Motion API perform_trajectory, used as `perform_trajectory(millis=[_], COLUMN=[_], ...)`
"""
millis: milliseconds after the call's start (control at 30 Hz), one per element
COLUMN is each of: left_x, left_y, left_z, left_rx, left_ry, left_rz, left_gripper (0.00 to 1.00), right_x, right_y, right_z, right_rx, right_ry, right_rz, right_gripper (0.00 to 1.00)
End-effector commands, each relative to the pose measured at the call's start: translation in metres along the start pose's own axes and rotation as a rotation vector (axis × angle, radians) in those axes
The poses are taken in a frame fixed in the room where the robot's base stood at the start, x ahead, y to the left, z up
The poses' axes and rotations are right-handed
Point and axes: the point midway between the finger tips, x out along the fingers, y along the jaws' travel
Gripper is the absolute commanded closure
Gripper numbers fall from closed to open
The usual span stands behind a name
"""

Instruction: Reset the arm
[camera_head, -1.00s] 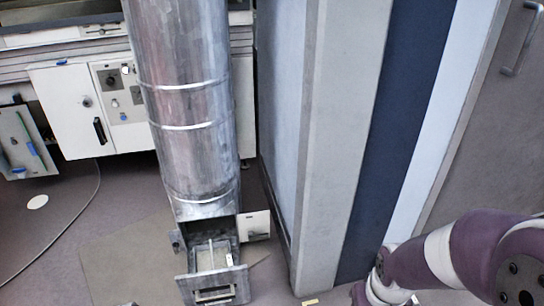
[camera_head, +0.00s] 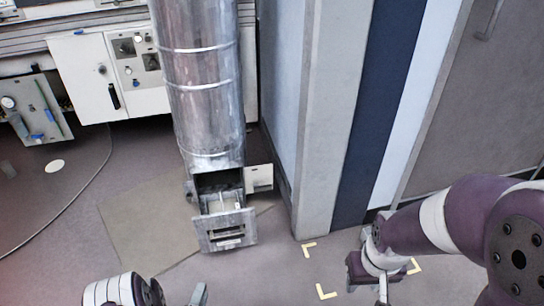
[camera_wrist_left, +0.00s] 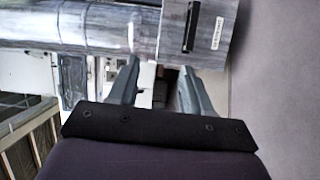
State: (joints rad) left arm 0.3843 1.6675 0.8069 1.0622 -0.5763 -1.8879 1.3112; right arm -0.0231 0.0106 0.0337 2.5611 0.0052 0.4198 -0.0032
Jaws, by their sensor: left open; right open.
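My left arm comes in at the bottom left of the head view, where a grey part of my left gripper (camera_head: 199,293) shows at the lower edge. In the left wrist view my left gripper (camera_wrist_left: 158,82) has its two fingers apart, with nothing seen held between them. My purple and white right arm (camera_head: 455,220) reaches in from the right edge. My right gripper (camera_head: 383,290) points down above the floor and is open, partly cut off by the lower edge.
A metal duct (camera_head: 200,95) stands left of centre, with an open drawer (camera_head: 225,229) at its foot. A grey pillar (camera_head: 325,120) and walls stand right. A white cabinet (camera_head: 85,75) stands behind. Yellow corner marks (camera_head: 325,292) lie on the floor near my right gripper.

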Motion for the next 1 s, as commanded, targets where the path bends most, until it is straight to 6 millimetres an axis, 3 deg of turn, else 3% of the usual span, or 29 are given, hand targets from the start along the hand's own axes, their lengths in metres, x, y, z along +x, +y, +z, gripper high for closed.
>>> perform_trajectory(millis=[167, 433, 533, 633, 700, 767, 900, 1000], left_x=[-0.007, -0.046, -0.057, -0.066, -0.07, -0.075, -0.098, -0.118], left_y=[-0.037, -0.1, -0.111, -0.105, -0.085, -0.051, 0.073, 0.146], left_z=[0.007, 0.017, 0.011, 0.0, -0.011, -0.019, -0.016, -0.002], left_rx=[0.139, 0.345, 0.451, 0.567, 0.654, 0.727, 0.83, 0.862], left_ry=[-0.039, -0.182, -0.289, -0.432, -0.564, -0.706, -1.03, -1.155], left_rz=[-0.184, -0.606, -0.786, -0.97, -1.102, -1.216, -1.387, -1.408], left_gripper=[0.51, 0.51, 0.51, 0.51, 0.51, 0.51, 0.51, 0.51], right_x=[0.0, 0.0, 0.001, 0.004, 0.007, 0.01, 0.02, 0.025], right_y=[0.0, 0.0, 0.0, 0.0, 0.0, 0.0, 0.0, 0.0], right_z=[-0.001, -0.001, -0.001, 0.0, 0.0, 0.001, 0.002, 0.002], right_rx=[0.0, 0.0, 0.0, 0.0, 0.0, 0.0, 0.0, 0.0], right_ry=[0.002, 0.002, 0.002, 0.002, 0.002, 0.002, 0.001, 0.002], right_rz=[0.0, 0.0, 0.0, 0.0, 0.0, 0.0, 0.0, 0.0], right_gripper=[0.57, 0.57, 0.57, 0.57, 0.57, 0.57, 0.57, 0.57])
